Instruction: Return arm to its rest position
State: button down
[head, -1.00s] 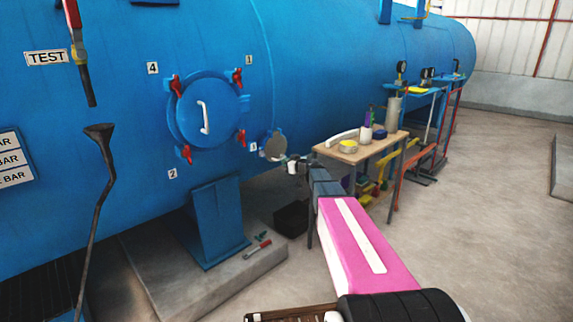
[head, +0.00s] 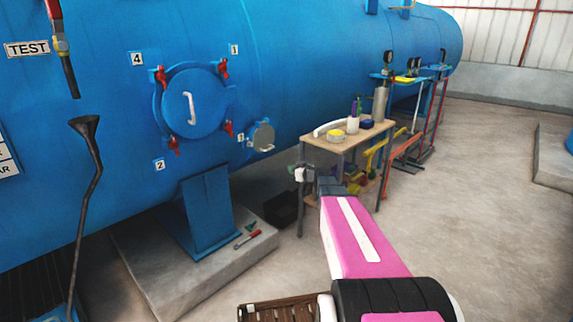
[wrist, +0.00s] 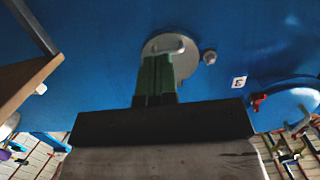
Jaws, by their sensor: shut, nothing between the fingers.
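My arm reaches forward from the bottom of the head view, with a pink and white link. My gripper (head: 300,173) is at its far end, small in that view, below and right of the small round hatch (head: 262,137) on the blue tank (head: 300,60). In the wrist view the green fingers of my gripper (wrist: 155,62) are together with nothing between them. The small hatch (wrist: 178,45) shows just beyond the fingertips there. In the head view a gap shows between gripper and hatch.
A wooden-topped table (head: 343,140) with bottles and tape stands close right of my gripper. The large round door (head: 193,101) with red clamps is to the left. A blue support leg (head: 207,215) stands on a concrete slab. Open floor (head: 480,220) lies to the right.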

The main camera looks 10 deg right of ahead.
jog(key=s+a+f+m+g+h, duration=0.1)
jog(key=s+a+f+g, duration=0.35)
jog(key=s, duration=0.45)
jog(key=s+a+f+m+g+h, duration=0.1)
jog(key=s+a+f+g, duration=0.35)
jog(key=s, duration=0.45)
jog(key=s+d+f+m+g+h, duration=0.2)
jog(key=s+h, duration=0.1)
jog(key=s, duration=0.4)
jog(key=s+d+f+m+g+h, duration=0.1)
jog(key=s+d+m+g+h, duration=0.1)
jog(key=s, duration=0.5)
jog(key=d+m+h, duration=0.1)
jog(key=h, duration=0.1)
jog(key=shift+d+f+h, duration=0.15)
jog(key=shift+f+h, duration=0.15)
jog(key=shift+f, duration=0.05)
